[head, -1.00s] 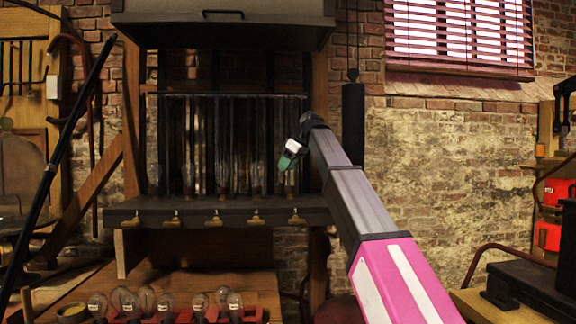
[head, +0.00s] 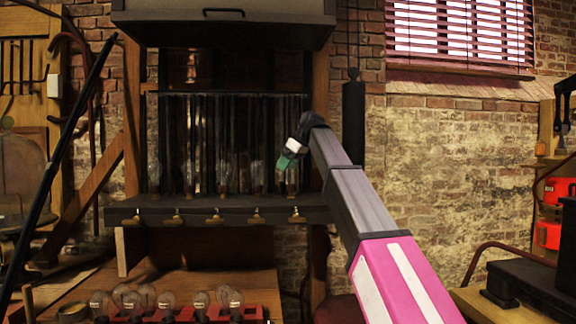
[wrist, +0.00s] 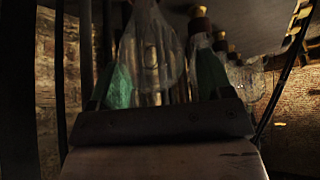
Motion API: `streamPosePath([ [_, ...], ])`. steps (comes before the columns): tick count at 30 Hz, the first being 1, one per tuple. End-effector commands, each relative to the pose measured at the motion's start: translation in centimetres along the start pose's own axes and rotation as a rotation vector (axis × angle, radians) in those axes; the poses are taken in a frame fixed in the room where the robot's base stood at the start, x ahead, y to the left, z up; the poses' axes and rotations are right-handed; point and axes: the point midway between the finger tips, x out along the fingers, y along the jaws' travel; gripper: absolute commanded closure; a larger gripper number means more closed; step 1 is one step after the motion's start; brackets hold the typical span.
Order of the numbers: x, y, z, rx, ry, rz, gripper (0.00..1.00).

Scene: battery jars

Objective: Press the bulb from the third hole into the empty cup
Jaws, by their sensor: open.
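My gripper (head: 290,156) hangs above the right end of the dark shelf, close over the rightmost glass piece (head: 292,182) there. In the wrist view my gripper (wrist: 165,85) has its two green fingertips apart, with a clear bulb-shaped glass (wrist: 150,48) showing between them. I cannot tell whether the fingers touch it. Several bulbs (head: 166,300) stand in the red holder (head: 252,314) at the bottom of the head view. Which hole is the third, and which cup is empty, cannot be made out.
The dark shelf (head: 120,214) carries a row of glass pieces and several brass fittings (head: 218,217) on its front edge. Thin upright rods stand behind. A dark hood (head: 225,30) hangs above. A black post (head: 354,125) stands right of my gripper.

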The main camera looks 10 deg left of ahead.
Motion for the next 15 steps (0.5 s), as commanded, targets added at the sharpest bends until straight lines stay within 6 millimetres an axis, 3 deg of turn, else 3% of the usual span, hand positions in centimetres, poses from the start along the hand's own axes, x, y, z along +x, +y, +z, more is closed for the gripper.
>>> streamPosePath([
  [8,-0.7,0.6,-0.2,0.005,0.002,0.014,0.15],
  [15,-4.6,0.5,-0.3,0.003,0.003,0.013,0.15],
])
